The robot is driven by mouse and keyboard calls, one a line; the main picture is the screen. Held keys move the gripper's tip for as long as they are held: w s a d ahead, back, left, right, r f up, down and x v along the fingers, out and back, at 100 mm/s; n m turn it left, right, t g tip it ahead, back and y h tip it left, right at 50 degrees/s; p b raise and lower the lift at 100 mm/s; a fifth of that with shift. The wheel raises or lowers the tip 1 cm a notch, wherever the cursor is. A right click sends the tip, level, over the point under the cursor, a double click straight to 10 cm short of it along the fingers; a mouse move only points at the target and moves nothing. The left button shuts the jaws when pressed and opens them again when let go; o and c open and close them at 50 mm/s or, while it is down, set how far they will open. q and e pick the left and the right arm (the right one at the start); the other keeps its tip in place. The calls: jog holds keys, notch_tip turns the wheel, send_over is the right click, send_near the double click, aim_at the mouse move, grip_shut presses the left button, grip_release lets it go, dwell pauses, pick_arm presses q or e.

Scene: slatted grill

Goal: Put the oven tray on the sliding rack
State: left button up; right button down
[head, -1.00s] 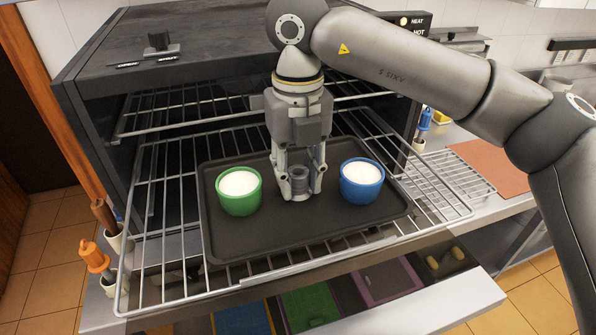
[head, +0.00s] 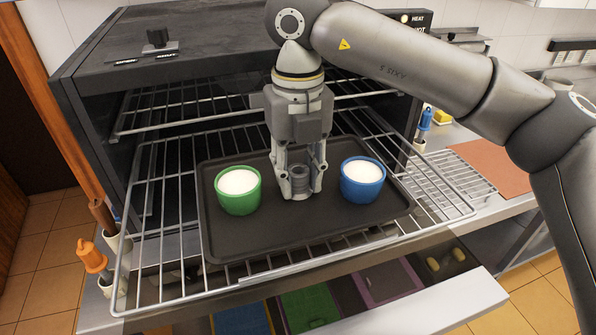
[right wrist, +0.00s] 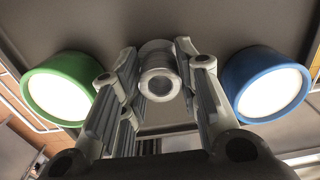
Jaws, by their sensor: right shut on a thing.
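The dark oven tray (head: 270,228) lies on or just above the pulled-out wire sliding rack (head: 165,262); I cannot tell whether a small gap is left. A green cup (head: 238,202) with white filling stands upright on its left part, and a blue cup (head: 361,193) with white filling on its right part. Between them is a grey round knob (head: 299,180) on the tray. My right gripper (head: 300,190) points down and is shut on this knob. In the right wrist view the knob (right wrist: 158,72) sits between the fingers. My left gripper is not in view.
The oven (head: 190,45) stands open behind, with an upper rack (head: 190,112) inside. Orange-handled (head: 91,256) and blue-handled (head: 426,118) tools stand beside the rack's left and right. An open drawer (head: 420,306) lies below the rack. A reddish board (head: 490,166) lies on the right counter.

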dwell(0.4)
jog(key=shift+f+b, duration=0.45)
jog(key=shift+b, duration=0.05)
jog(key=shift+f+b, duration=0.95)
jog(key=shift+f, duration=0.05)
jog(key=c, duration=1)
grip_release()
notch_tip(320, 180, up, 9)
jog(key=p, duration=0.5)
jog(key=shift+r, duration=0.1)
